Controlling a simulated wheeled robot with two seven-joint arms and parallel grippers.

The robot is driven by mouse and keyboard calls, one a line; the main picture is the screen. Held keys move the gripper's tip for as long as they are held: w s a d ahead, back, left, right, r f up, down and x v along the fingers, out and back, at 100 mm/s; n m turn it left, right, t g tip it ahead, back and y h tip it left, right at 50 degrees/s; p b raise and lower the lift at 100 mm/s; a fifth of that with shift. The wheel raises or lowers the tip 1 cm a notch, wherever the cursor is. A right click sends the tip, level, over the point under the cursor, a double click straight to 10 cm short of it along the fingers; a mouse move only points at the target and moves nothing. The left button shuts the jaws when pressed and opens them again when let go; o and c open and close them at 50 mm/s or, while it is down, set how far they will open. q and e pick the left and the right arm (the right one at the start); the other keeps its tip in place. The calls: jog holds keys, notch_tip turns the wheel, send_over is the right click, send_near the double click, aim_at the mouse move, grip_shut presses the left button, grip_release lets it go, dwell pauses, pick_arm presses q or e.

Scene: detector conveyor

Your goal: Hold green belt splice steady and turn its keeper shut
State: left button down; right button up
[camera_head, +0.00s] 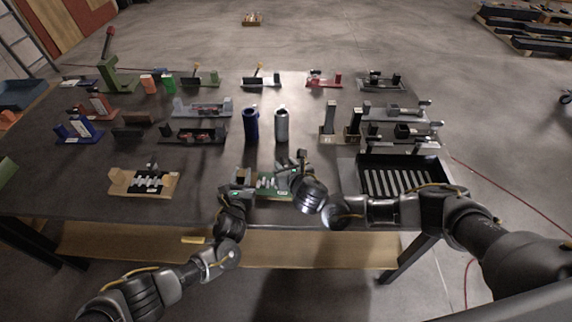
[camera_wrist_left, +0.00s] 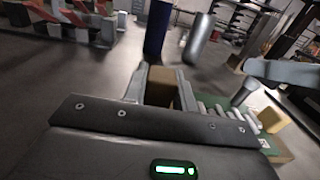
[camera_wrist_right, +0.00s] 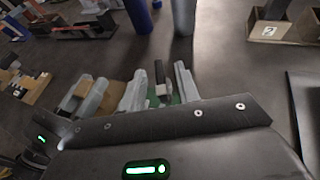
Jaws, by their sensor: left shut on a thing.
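The green belt splice (camera_head: 267,186) lies near the table's front edge, with pale ribs across its green base. My left gripper (camera_head: 243,178) is at its left end. In the left wrist view its fingers (camera_wrist_left: 160,88) are shut on a brown block at the splice's end, with the green base (camera_wrist_left: 270,148) to the right. My right gripper (camera_head: 297,165) is over the splice's right part. In the right wrist view its fingers (camera_wrist_right: 160,88) stand apart, either side of a dark upright post with a pale block, likely the keeper (camera_wrist_right: 161,90). Contact there is unclear.
A wooden-based splice (camera_head: 146,182) lies to the left, and a dark ribbed tray (camera_head: 398,162) to the right. A blue cylinder (camera_head: 251,124) and a grey cylinder (camera_head: 281,125) stand behind. Several fixtures fill the back. The table between the wooden splice and my left gripper is clear.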

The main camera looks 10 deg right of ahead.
grip_shut()
jog(key=shift+a, duration=0.1)
jog(key=shift+a+m+h, duration=0.15)
jog(key=shift+m+h, duration=0.85)
jog(key=shift+h, duration=0.2)
jog(key=m+h, duration=0.2)
jog(key=h, duration=0.1)
jog(key=shift+a+m, duration=0.1)
jog(key=shift+m, duration=0.3)
